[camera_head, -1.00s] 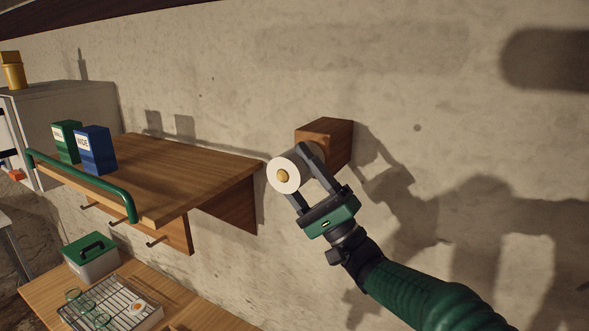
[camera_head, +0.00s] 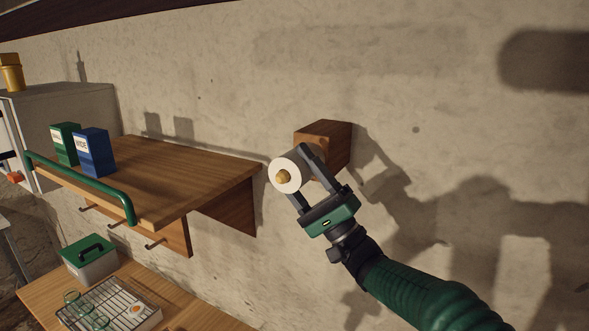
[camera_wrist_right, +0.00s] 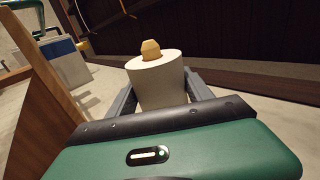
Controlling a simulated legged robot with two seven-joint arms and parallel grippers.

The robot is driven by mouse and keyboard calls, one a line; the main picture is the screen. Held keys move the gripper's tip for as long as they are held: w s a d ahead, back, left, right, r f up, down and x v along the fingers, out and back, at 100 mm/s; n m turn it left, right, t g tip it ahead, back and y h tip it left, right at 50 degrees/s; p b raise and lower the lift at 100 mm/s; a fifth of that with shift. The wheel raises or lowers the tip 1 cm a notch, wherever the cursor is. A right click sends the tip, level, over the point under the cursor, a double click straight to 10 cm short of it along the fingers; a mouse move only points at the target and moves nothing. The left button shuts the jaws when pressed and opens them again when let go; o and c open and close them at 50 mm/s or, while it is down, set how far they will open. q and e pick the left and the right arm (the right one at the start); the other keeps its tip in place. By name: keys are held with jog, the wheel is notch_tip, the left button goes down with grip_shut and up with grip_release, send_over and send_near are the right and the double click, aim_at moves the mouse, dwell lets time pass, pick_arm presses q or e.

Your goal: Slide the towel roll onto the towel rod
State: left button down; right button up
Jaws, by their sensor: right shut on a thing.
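The white towel roll (camera_head: 287,173) is between the fingers of my right gripper (camera_head: 303,178), which is shut on it. The towel rod's rounded, tan end (camera_head: 283,177) sticks out of the roll's near face, so the roll is around the rod. The wooden wall block (camera_head: 337,143) is just behind the roll; the gap between them is hidden by a finger. In the right wrist view the roll (camera_wrist_right: 160,88) stands between both fingers, with the rod end (camera_wrist_right: 151,49) protruding from its core. My left gripper is not in view.
A wooden shelf (camera_head: 190,170) with a green rail (camera_head: 100,192), a green box (camera_head: 66,143) and a blue box (camera_head: 95,152) is left of the roll. Below are a rack (camera_head: 110,305) and a green-lidded box (camera_head: 90,258). The wall to the right is bare.

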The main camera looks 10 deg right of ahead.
jog(key=o, duration=1.5)
jog(key=b+v, duration=0.8)
jog(key=v, duration=0.9)
jog(key=shift+w+f, duration=0.1)
jog(key=shift+w, duration=0.05)
